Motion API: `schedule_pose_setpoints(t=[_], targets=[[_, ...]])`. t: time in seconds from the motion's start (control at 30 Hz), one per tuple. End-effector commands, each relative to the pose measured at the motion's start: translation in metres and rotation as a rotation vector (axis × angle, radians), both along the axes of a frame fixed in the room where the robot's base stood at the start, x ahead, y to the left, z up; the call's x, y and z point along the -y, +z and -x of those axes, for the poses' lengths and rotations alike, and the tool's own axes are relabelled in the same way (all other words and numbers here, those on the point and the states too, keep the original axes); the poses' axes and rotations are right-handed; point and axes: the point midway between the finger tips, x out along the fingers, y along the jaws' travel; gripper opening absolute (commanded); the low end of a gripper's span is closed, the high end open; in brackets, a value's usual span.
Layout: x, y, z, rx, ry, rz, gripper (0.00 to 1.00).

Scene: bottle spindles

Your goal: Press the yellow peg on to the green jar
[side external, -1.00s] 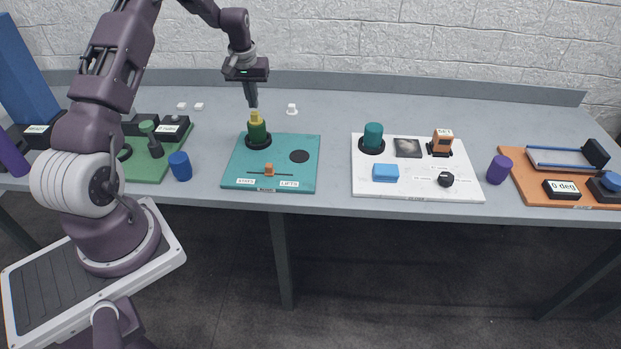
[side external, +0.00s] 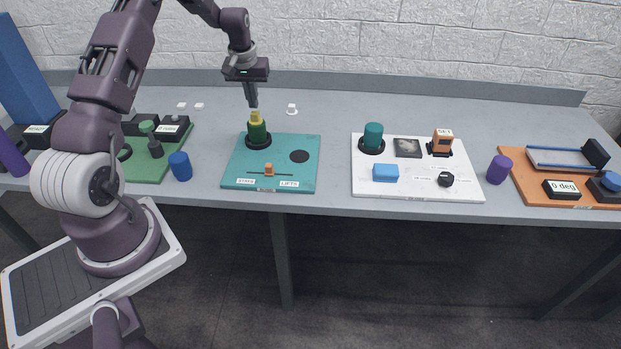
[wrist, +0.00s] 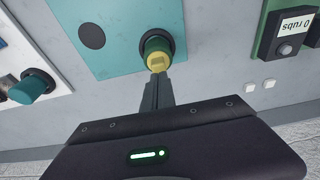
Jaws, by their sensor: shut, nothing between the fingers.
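The green jar (side external: 257,134) stands upright in a black ring on the teal board (side external: 228,177). The yellow peg (side external: 255,117) sits on top of the jar, upright. In the wrist view the yellow peg (wrist: 157,62) and the green jar (wrist: 151,43) line up just beyond the fingertips. My gripper (side external: 252,106) is shut and empty, pointing down, its tips just above the peg. In the wrist view my shut gripper (wrist: 160,78) is close to the peg; whether it touches cannot be told.
The teal board has a black disc (side external: 300,156) and an orange slider (side external: 269,169). A blue cylinder (side external: 180,166) stands to its left. A white board (side external: 410,188) with a teal cylinder (side external: 373,136) lies to the right. Small white pieces (side external: 292,109) lie behind the board.

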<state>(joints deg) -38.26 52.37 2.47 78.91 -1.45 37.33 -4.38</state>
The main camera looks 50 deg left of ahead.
Motion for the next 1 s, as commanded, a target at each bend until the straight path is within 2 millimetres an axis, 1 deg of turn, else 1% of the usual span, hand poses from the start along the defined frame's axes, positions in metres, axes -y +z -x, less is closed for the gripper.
schedule_pose_setpoints(t=[0.4, 1.0], targets=[[0.0, -0.0005, 0.0, 0.0, 0.0, 0.0, 0.0], [0.0, -0.0097, -0.0002, 0.0, 0.0, 0.0, 0.0]])
